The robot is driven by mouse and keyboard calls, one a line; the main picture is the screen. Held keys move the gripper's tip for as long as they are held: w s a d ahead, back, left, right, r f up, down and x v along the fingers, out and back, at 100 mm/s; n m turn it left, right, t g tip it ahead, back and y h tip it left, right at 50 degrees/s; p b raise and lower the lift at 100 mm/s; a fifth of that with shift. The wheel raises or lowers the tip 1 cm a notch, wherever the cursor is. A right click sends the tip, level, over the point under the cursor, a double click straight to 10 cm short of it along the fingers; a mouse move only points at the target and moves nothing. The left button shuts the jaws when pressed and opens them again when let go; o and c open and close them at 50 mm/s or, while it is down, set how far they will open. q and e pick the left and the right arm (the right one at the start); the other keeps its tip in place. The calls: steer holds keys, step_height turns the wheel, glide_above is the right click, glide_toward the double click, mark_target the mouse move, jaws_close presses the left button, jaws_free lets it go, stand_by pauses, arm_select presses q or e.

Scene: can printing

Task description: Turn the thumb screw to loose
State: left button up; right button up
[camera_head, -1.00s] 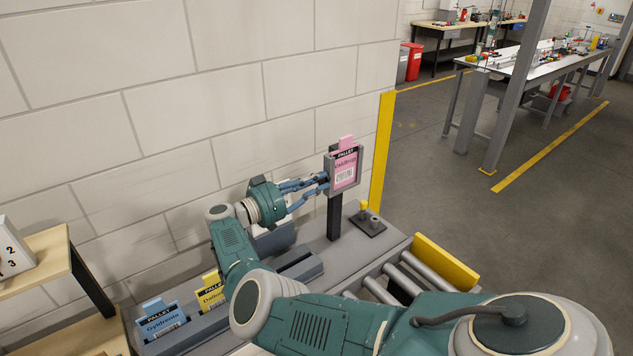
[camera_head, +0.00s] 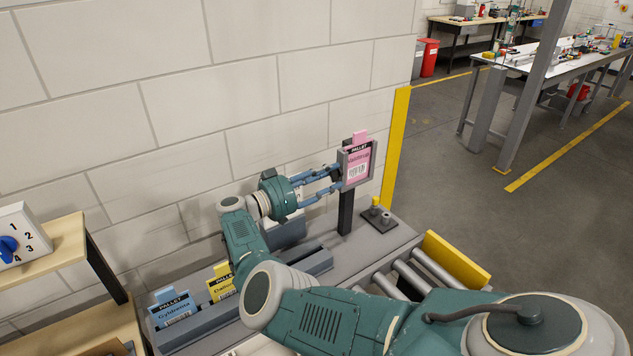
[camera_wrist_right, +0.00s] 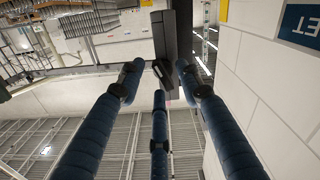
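A grey sign frame (camera_head: 343,183) on a dark post holds a pink pallet card (camera_head: 358,165). My right gripper (camera_head: 336,178) reaches its left side from the left, with its blue fingers spread and the tips close to the frame. In the right wrist view, a small dark part (camera_wrist_right: 161,72), which looks like the thumb screw, sits between the fingertips of the right gripper (camera_wrist_right: 164,80). Gaps show between the fingers, and I cannot tell whether any touches it. The thumb screw is not clear in the head view. My left gripper is not in view.
A blue card (camera_head: 172,306) and a yellow card (camera_head: 221,283) stand in a grey holder along the wall. A yellow post (camera_head: 396,145) stands right of the sign. Rollers (camera_head: 410,275) lie in front. A white dial box (camera_head: 22,232) is at left.

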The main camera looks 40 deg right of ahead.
steer(key=w+a, duration=0.1)
steer(key=a, duration=1)
steer(key=shift+w+a, duration=0.15)
steer(key=shift+a, duration=0.2)
